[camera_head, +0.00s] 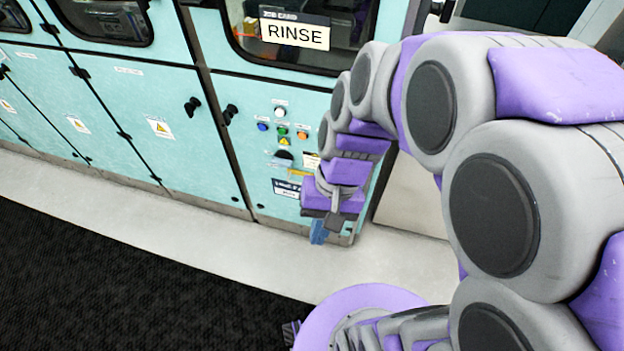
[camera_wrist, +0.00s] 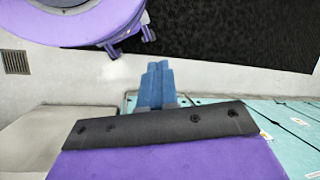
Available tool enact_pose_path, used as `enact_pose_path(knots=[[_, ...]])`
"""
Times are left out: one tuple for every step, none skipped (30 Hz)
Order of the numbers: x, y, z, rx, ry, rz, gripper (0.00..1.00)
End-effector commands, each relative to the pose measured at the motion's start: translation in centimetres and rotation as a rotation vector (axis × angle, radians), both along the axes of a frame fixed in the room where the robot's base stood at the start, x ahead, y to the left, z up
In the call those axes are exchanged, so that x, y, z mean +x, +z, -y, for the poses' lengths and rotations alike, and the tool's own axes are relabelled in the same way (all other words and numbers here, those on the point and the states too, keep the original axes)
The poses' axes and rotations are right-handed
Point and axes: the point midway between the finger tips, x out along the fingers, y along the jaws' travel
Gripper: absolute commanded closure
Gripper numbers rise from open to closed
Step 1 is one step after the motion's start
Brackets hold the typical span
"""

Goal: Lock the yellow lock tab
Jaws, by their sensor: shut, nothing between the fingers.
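My gripper (camera_head: 319,232) hangs at the end of my purple and grey arm, in front of the lower right part of the teal cabinet (camera_head: 190,165). Its blue fingers are shut with nothing between them and point down. In the wrist view the gripper (camera_wrist: 157,85) shows its two blue fingers side by side. A control panel (camera_head: 290,130) with several coloured buttons is above and left of the gripper. A small yellow mark (camera_head: 284,141) shows below the green button; I cannot tell whether it is the lock tab. My arm hides the panel's right side.
A RINSE card (camera_head: 294,33) is on the window above the panel. Black door handles (camera_head: 193,106) stick out from the cabinet front. Pale floor (camera_head: 200,235) runs along the cabinets, with a dark mat (camera_head: 100,280) nearer. The floor in front is clear.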

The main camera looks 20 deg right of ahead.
Motion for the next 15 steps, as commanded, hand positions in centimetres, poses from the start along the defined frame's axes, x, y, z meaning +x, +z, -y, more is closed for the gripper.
enact_pose_path(knots=[[1.0, -0.3, -0.3, 0.025, -0.031, -0.014, 1.0], [1.6, -0.5, -0.5, 0.039, -0.048, -0.021, 1.0], [2.4, -0.7, -0.8, 0.06, -0.073, -0.03, 1.0], [3.0, -0.9, -0.9, 0.074, -0.092, -0.035, 1.0], [3.6, -1.0, -1.1, 0.089, -0.113, -0.041, 1.0], [4.3, -1.3, -1.3, 0.108, -0.138, -0.051, 1.0], [4.9, -1.6, -1.5, 0.124, -0.158, -0.06, 1.0], [5.5, -1.8, -1.6, 0.137, -0.177, -0.068, 1.0], [6.3, -2.0, -1.8, 0.157, -0.205, -0.077, 1.0], [6.8, -2.3, -1.9, 0.171, -0.227, -0.085, 1.0], [7.4, -2.5, -2.0, 0.186, -0.248, -0.093, 1.0], [8.3, -2.8, -2.1, 0.205, -0.276, -0.101, 1.0], [8.9, -3.0, -2.1, 0.219, -0.297, -0.107, 1.0], [9.5, -3.3, -2.1, 0.232, -0.32, -0.114, 1.0], [10.3, -3.7, -2.1, 0.25, -0.348, -0.124, 1.0]])
